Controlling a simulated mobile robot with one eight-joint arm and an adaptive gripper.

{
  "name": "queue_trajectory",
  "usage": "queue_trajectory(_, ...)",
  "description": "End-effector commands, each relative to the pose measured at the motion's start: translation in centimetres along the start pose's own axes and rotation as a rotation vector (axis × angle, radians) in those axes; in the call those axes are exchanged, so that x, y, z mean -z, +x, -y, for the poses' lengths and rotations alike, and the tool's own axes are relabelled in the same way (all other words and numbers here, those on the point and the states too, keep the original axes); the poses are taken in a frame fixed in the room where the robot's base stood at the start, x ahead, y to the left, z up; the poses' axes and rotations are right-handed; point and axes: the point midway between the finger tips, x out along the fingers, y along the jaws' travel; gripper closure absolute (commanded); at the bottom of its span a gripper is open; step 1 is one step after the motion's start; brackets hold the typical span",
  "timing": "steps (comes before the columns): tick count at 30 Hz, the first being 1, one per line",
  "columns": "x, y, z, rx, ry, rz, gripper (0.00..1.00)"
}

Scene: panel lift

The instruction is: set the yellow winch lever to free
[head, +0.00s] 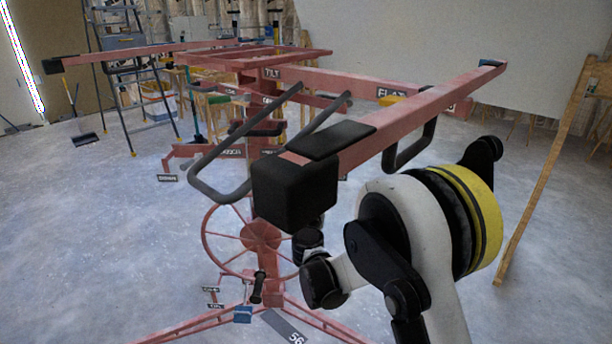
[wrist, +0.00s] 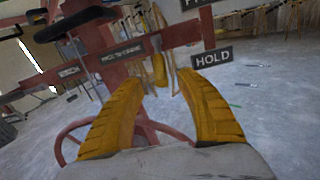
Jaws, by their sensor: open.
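The yellow winch lever (wrist: 159,69) appears as a short, narrow yellow piece in the wrist view, between and beyond my fingertips. My gripper (wrist: 158,82) is open, with its two yellow fingers spread either side of the lever in the picture; I see no contact. A dark HOLD label (wrist: 212,57) is just right of the lever. Another label (wrist: 196,3) at the top edge is cut off and cannot be fully read. In the head view I cannot make out my fingers or the winch lever.
The red panel lift (head: 410,115) fills the middle of the head view, with a spoked wheel (head: 240,242) and spread legs low down. Its grey hooped bars and black-padded arm are close to my arm. A wooden prop (head: 545,175) leans at right.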

Motion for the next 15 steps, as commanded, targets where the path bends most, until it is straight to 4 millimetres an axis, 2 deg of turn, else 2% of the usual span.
queue_trajectory(1, -0.2, 1.1, 0.1, 0.002, -0.001, 0.0, 0.58)
queue_trajectory(6, -0.1, 4.2, 0.0, 0.0, -0.002, 0.0, 0.58)
queue_trajectory(10, -0.1, 5.7, 0.0, 0.0, -0.003, 0.0, 0.58)
queue_trajectory(15, -0.1, 6.4, 0.1, 0.0, -0.003, 0.0, 0.58)
